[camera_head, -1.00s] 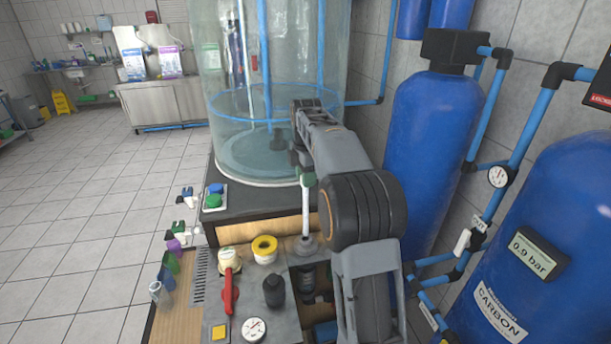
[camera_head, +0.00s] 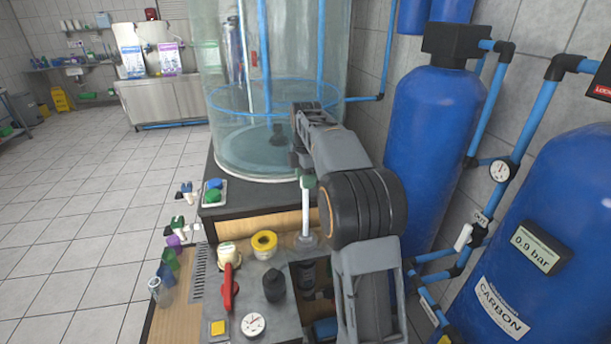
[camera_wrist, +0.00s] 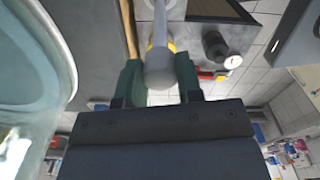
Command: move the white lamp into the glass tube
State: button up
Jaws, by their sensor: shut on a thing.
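My gripper (camera_head: 307,180) points down above the bench, and its green fingers are shut on the upper end of the white lamp (camera_head: 306,212). In the wrist view the fingers of my gripper (camera_wrist: 158,75) close on both sides of the lamp's grey-white end (camera_wrist: 159,66). The lamp hangs upright like a thin rod. A clear round glass piece (camera_head: 296,242), seemingly the glass tube, surrounds or stands behind its lower end; I cannot tell whether the lamp's tip is inside. The wrist view shows clear glass beyond the lamp (camera_wrist: 174,9).
A large clear tank (camera_head: 230,130) stands close behind my gripper. Blue tanks (camera_head: 425,150) and pipes are at right.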

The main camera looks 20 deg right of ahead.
jog(key=shift+f+b, duration=0.35)
jog(key=shift+f, duration=0.65)
jog(key=b, duration=0.4)
send_over(306, 225)
jog(key=shift+w+d+f, duration=0.1)
jog(key=shift+w+f, duration=0.05)
jog(key=shift+f, duration=1)
jog(key=shift+w+d+f, duration=0.1)
jog(key=shift+w+f, duration=0.05)
jog(key=shift+f, duration=1.05)
jog(key=shift+w+f, duration=0.15)
jog(key=shift+f, duration=1)
jog(key=shift+f, duration=0.1)
jog(key=shift+f+b, duration=2.15)
jog(key=shift+f, duration=1.25)
jog(key=shift+f, duration=0.4)
jog(key=shift+f+b, duration=0.7)
jog(key=shift+f, duration=0.3)
jog(key=o, duration=1.2)
jog(key=shift+r, duration=0.1)
